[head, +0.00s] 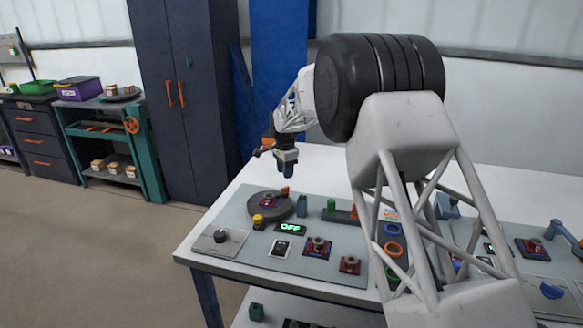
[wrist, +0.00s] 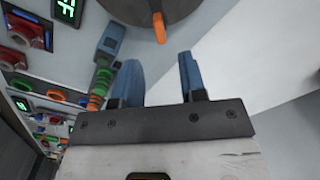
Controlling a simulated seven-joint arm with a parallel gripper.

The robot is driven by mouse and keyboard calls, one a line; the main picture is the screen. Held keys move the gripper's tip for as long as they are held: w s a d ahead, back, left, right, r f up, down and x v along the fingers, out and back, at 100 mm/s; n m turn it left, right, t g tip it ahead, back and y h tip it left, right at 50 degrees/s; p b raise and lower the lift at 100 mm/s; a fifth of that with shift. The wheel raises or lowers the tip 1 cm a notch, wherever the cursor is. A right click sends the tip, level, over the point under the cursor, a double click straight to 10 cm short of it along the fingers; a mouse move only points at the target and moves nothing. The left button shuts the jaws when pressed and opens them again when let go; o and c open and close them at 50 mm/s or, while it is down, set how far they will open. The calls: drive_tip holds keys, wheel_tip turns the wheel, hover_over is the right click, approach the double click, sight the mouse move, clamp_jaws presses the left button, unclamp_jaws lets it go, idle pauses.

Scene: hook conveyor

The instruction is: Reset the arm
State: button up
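My gripper (head: 286,170) hangs over the back left part of the table in the head view, above a dark round disc (head: 284,211). Its two blue fingers point down. In the wrist view my gripper (wrist: 159,78) has its fingers well apart, with nothing between them. My arm reaches in from the right and hides part of the table. The edge of the dark disc (wrist: 130,10) and an orange tab (wrist: 159,28) on it show beyond the fingertips in the wrist view.
The white table (head: 325,160) carries a grey panel with an "OFF" display (head: 290,229), a yellow button (head: 258,219), a dark knob (head: 221,236) and a blue post (head: 302,206). Coloured rings (head: 393,249) lie near my arm. The table's back is bare. Cabinets (head: 185,100) stand behind.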

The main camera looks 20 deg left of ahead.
drive_tip(key=s+d+r+n, duration=0.1)
drive_tip(key=s+d+r, duration=0.65)
drive_tip(key=d, duration=0.25)
drive_tip(key=s+d+r+n+t, duration=0.1)
drive_tip(key=s+d+r+n, duration=0.1)
drive_tip(key=s+d+r, duration=0.55)
drive_tip(key=s+d+r+n, duration=0.1)
drive_tip(key=s+d+r, duration=0.55)
drive_tip(key=d, duration=0.65)
drive_tip(key=s+d+n, duration=0.1)
drive_tip(key=s+d, duration=0.3)
drive_tip(key=s, duration=0.3)
drive_tip(key=s+d+n+t, duration=0.1)
drive_tip(key=s+d, duration=0.2)
drive_tip(key=s, duration=0.3)
drive_tip(key=s+d+n, duration=0.1)
drive_tip(key=s+d, duration=0.3)
drive_tip(key=s, duration=0.3)
drive_tip(key=s+d+f+n, duration=0.1)
drive_tip(key=s+d+f, duration=0.1)
drive_tip(key=s, duration=0.6)
drive_tip(key=s+d+f+n, duration=0.1)
drive_tip(key=s+d+f, duration=0.2)
drive_tip(key=s, duration=0.6)
drive_tip(key=shift+d+f+t, duration=0.25)
drive_tip(key=shift+f+t, duration=0.05)
drive_tip(key=shift+f, duration=0.4)
drive_tip(key=shift+w, duration=0.1)
